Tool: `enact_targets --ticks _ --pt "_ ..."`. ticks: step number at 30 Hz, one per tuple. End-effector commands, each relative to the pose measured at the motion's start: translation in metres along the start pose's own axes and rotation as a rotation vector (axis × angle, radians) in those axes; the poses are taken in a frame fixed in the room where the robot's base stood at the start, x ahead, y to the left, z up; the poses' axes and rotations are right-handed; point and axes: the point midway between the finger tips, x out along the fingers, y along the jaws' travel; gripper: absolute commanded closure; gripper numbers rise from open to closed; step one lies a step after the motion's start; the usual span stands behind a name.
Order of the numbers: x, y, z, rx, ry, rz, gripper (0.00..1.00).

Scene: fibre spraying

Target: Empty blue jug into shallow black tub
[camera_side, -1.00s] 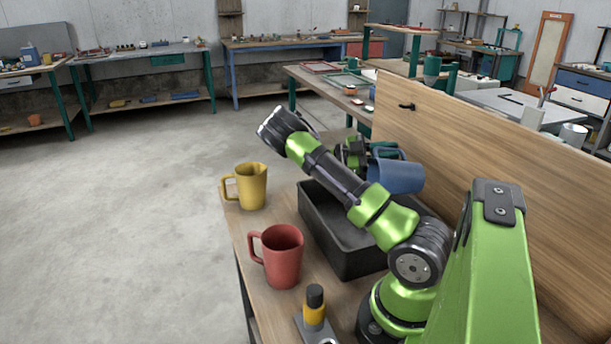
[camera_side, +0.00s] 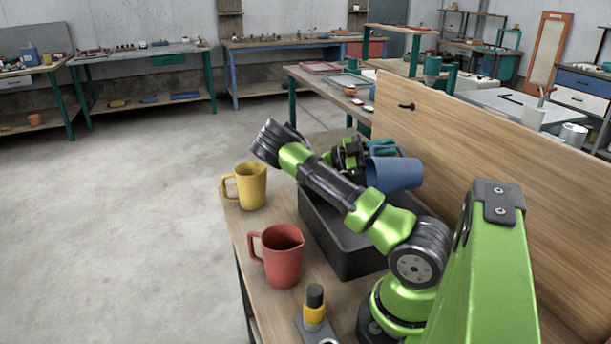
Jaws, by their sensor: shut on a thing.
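The blue jug (camera_side: 394,174) is held tilted on its side above the far right part of the black tub (camera_side: 331,246). Its handle is at the top and its mouth cannot be clearly seen. My gripper (camera_side: 369,158) is shut on the blue jug at its left end; my arm hides part of the grip. The black tub stands on the wooden table, and my arm crosses over it and hides much of its inside. Whether anything has come out of the jug cannot be seen.
A yellow jug (camera_side: 252,187) and a red jug (camera_side: 284,256) stand upright left of the tub. A small yellow and black device (camera_side: 315,306) stands at the table's front. A wooden panel (camera_side: 480,175) rises along the right side.

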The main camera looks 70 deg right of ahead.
Motion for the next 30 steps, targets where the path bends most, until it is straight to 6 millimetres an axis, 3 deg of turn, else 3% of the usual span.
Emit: enact_targets --ticks 19,24,30 --pt "-0.002 -0.005 -0.009 0.009 0.052 -0.037 1.00" --pt "0.015 0.005 0.013 -0.052 -0.163 0.108 1.00" --pt "0.019 0.005 0.015 -0.062 -0.194 0.120 1.00"
